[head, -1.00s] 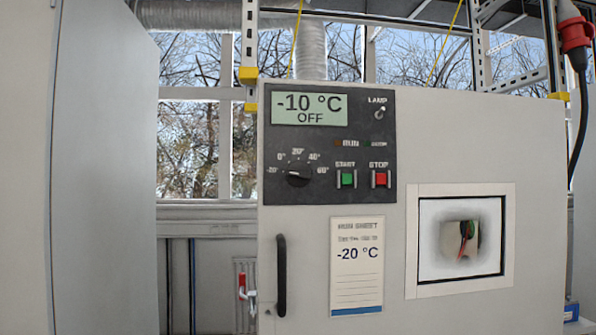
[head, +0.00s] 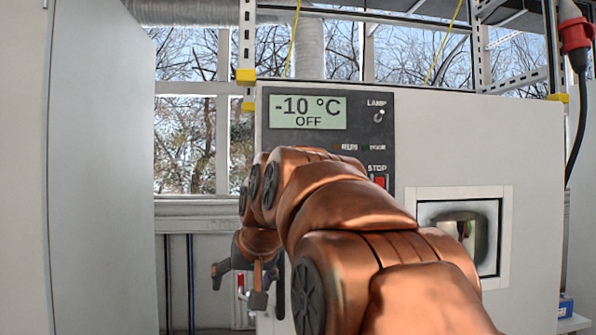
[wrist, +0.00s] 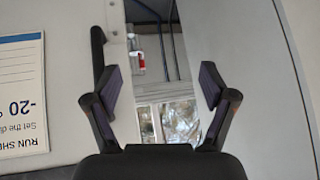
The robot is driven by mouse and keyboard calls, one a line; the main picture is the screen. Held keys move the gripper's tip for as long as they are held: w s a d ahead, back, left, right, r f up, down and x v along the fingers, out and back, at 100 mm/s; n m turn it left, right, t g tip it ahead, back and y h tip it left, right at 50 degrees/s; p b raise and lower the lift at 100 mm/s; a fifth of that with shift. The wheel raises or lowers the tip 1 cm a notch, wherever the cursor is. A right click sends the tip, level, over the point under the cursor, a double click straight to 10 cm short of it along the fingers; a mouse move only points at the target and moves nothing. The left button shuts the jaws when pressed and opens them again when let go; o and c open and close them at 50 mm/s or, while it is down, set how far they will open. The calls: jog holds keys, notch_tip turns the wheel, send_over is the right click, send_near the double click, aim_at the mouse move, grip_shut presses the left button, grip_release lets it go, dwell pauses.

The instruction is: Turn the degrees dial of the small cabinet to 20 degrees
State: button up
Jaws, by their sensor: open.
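The small cabinet (head: 535,160) faces me with its dark control panel (head: 384,133). Its display (head: 308,112) reads -10 °C OFF. The degrees dial and its scale are hidden behind my copper-coloured arm in the head view, and the dial is not in the wrist view. My gripper (head: 237,286) hangs at the cabinet's left edge, low beside the door handle and below the panel. In the wrist view my gripper (wrist: 160,92) has its two fingers spread with nothing between them.
The black door handle (wrist: 98,55) is close to one finger in the wrist view. The run sheet (wrist: 22,95) shows upside down there. A tall grey cabinet (head: 100,170) stands at left, with a gap between. The cabinet's window (head: 485,270) is partly covered by my arm.

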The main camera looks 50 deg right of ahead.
jog(key=s+d+r+m+t+h+p, duration=0.1)
jog(key=s+d+r+m+t+h, duration=0.15)
jog(key=d+r, duration=0.65)
jog(key=s+d+r+m+t+h+p, duration=0.1)
jog(key=d+r+h, duration=0.3)
jog(key=r, duration=0.9)
jog(key=w+d+f+y+p, duration=0.1)
jog(key=w+d+f+p, duration=0.1)
jog(key=w+d, duration=0.3)
jog(key=shift+w+f, duration=0.25)
jog(key=shift+w, duration=0.45)
jog(key=shift+d+n+y, duration=0.1)
jog(key=shift+n+y, duration=0.15)
jog(key=c, duration=1.2)
